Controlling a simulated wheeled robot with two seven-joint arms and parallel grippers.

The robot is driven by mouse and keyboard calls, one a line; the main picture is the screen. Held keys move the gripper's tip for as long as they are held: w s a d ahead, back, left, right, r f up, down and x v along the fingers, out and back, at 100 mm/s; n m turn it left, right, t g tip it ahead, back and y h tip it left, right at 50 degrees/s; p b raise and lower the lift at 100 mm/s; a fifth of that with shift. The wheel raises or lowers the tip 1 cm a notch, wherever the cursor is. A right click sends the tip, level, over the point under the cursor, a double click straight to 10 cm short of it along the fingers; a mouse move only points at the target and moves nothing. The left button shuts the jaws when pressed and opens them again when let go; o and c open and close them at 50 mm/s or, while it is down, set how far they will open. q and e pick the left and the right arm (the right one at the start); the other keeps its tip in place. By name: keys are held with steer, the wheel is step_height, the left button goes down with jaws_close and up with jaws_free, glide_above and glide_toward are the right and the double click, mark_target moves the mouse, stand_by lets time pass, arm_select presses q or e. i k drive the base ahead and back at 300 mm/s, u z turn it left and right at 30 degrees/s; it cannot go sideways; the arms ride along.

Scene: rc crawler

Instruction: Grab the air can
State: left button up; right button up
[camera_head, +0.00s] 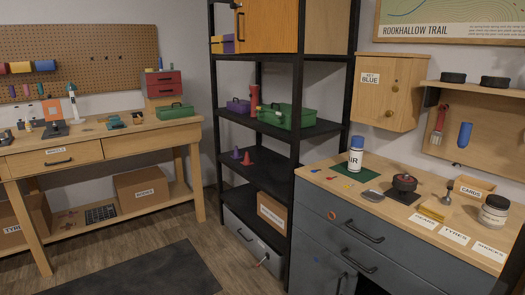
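The air can (355,155) is a white cylinder with a blue cap and dark lettering, of which "IR" can be read. It stands upright at the back left of the wooden top of the grey drawer bench (400,210), beside or on a dark green mat (338,168). Nothing touches it from above, and its front side is unobstructed. Neither of my grippers shows in the head view.
A key cabinet (385,90) hangs above. A black shelf rack (268,180) stands left; another workbench (100,137) is farther left. Floor between them is open.

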mark_target(357, 147)
steer(key=u, duration=0.7)
steer(key=i, duration=3.05)
steer(key=z, duration=1.25)
